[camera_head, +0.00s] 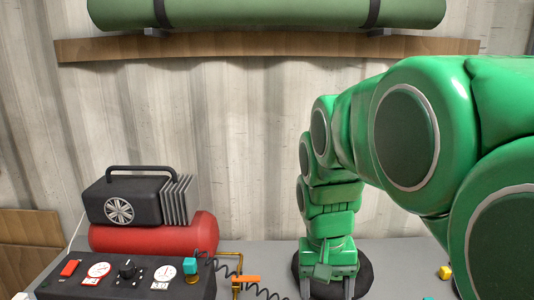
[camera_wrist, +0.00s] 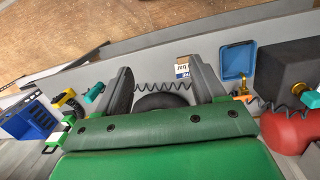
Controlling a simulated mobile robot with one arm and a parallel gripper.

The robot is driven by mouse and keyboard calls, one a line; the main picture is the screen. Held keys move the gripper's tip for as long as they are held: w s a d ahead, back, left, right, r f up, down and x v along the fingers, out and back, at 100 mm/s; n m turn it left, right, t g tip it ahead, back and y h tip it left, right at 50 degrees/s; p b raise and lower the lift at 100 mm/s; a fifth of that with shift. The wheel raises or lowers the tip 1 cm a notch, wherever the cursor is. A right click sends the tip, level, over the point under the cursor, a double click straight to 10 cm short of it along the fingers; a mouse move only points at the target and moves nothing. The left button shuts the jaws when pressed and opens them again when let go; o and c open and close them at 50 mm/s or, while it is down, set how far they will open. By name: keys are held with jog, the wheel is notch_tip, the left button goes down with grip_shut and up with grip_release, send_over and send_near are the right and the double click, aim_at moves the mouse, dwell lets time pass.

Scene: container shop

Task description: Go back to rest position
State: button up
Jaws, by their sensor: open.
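My gripper (camera_head: 328,287) points down over the grey bench, to the right of the compressor. It also shows in the wrist view (camera_wrist: 165,78), where its two grey fingers stand apart with nothing gripped between them. A round black object (camera_head: 364,276) lies right behind and below the fingers, and its dark top shows between them in the wrist view (camera_wrist: 160,101). I cannot tell whether the fingers touch it. My green arm reaches in from the right of the head view and hides much of the bench there.
A black compressor (camera_head: 135,199) with a red tank (camera_head: 150,237) stands at left behind a black gauge panel (camera_head: 120,284). A coiled black hose (camera_head: 268,293) runs towards the gripper. A wooden shelf (camera_head: 270,46) carries a green roll (camera_head: 270,12) above.

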jog(key=s+d+f, duration=0.2)
jog(key=s, duration=0.6)
jog(key=s+d+f+n, duration=0.1)
jog(key=s+d+f, duration=0.1)
jog(key=s, duration=0.7)
jog(key=shift+f+g+y, duration=0.3)
jog(key=shift+f+y, duration=0.1)
jog(key=shift+f, duration=0.35)
jog(key=shift+o, duration=0.3)
jog(key=shift+d, duration=0.1)
dwell(0.8)
